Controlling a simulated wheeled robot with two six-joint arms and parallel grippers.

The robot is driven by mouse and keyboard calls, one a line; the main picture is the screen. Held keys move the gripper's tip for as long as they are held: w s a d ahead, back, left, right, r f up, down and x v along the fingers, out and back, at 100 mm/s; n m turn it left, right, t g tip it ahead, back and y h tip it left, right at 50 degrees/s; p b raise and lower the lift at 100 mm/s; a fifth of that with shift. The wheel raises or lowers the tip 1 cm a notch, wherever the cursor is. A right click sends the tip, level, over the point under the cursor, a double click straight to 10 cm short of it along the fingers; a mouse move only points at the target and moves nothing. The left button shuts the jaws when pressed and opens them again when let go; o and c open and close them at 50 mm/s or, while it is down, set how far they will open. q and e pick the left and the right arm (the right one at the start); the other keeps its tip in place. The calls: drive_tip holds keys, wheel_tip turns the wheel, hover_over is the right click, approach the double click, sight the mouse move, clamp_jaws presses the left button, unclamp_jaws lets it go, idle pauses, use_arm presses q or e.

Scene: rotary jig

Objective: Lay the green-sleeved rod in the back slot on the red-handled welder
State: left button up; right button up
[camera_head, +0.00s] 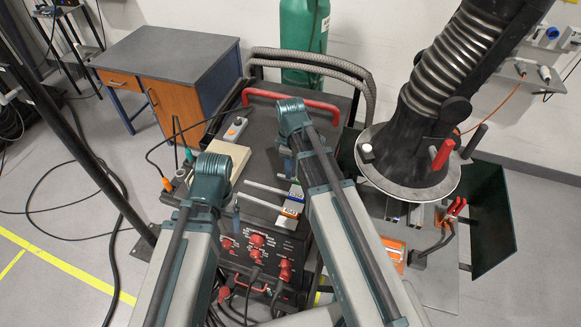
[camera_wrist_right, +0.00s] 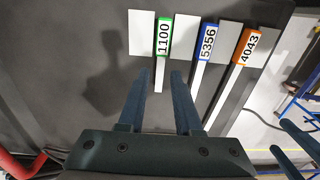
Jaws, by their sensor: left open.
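The green-sleeved rod, marked 1100 (camera_wrist_right: 163,38), lies on the welder's dark top in the right wrist view. Its thin pale end reaches between the tips of my open right gripper (camera_wrist_right: 162,76); whether the fingers are level with it or above it I cannot tell. In the head view my right gripper (camera_head: 288,165) hangs over the welder top and hides most of that rod. My left gripper (camera_head: 236,205) is open, mostly hidden by its own arm, over the welder's front left. The red-handled welder (camera_head: 262,155) has its red handle (camera_head: 290,97) at the back. I cannot make out the back slot.
A blue-sleeved rod (camera_wrist_right: 207,42) and an orange-sleeved rod (camera_wrist_right: 248,45) lie beside the green one, with pale plates near the sleeves. A beige block (camera_head: 228,158) and a grey box (camera_head: 236,129) sit at the left of the welder top. A large black duct (camera_head: 440,100) stands to the right.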

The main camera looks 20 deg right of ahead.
wheel_tip(320, 180, up, 9)
drive_tip(key=p, duration=0.8)
drive_tip(key=s+a+m+h, duration=0.1)
drive_tip(key=s+a+m, duration=0.6)
drive_tip(key=s+a, duration=0.3)
drive_tip(key=s, duration=0.4)
drive_tip(key=shift+s+a+m, duration=0.2)
drive_tip(key=shift+a+m, duration=0.05)
drive_tip(key=shift+m, duration=0.05)
